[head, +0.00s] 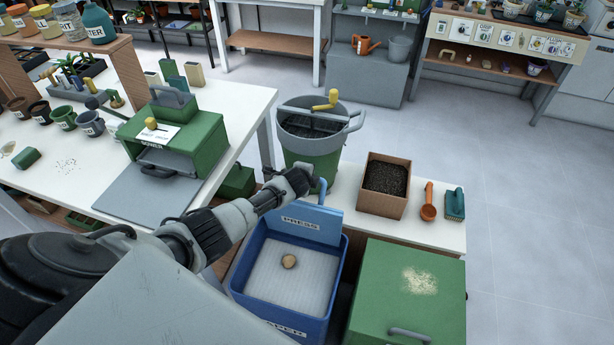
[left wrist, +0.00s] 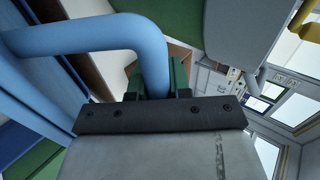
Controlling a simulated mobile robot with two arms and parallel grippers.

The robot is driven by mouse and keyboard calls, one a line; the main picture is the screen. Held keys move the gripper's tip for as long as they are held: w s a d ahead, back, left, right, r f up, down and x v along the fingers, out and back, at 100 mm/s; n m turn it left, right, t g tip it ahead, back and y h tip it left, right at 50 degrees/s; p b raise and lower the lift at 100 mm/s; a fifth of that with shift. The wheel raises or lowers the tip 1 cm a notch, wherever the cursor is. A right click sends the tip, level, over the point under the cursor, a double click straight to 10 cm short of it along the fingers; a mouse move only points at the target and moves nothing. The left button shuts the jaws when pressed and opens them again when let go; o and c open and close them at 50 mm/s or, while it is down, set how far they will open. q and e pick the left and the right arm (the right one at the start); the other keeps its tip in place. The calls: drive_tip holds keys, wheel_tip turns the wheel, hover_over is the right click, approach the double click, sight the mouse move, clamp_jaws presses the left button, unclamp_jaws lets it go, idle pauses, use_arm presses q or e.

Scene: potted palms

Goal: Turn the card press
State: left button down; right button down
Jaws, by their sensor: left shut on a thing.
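The blue card press (head: 240,270) stands at the front, marked PRESS and PAPER. Its lid (head: 308,222) is raised at the back. A small tan lump (head: 289,261) lies on the pale ribbed bed (head: 300,280) inside. My left gripper (head: 312,186) is at the top of the lid, shut on the blue handle (head: 322,190). In the left wrist view, the bent blue handle (left wrist: 150,50) runs down between the green finger pads of the gripper (left wrist: 158,84). My right gripper is in neither view.
A green tub (head: 310,150) with a crank and yellow knob stands just behind the lid. A soil box (head: 384,188), an orange scoop (head: 428,205) and a brush (head: 455,204) are to the right. A green box (head: 405,285) sits beside the press.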

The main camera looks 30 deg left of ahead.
use_arm(q)
drive_tip(key=shift+s+f, duration=0.35)
drive_tip(key=shift+f, duration=0.15)
drive_tip(key=c, duration=1.2)
unclamp_jaws()
drive_tip(key=shift+d, duration=0.1)
drive_tip(key=shift+o, duration=0.7)
drive_tip(key=shift+w, duration=0.25)
drive_tip(key=shift+r, duration=0.15)
drive_tip(key=shift+p+v, duration=1.6)
drive_tip(key=shift+v, duration=3.75)
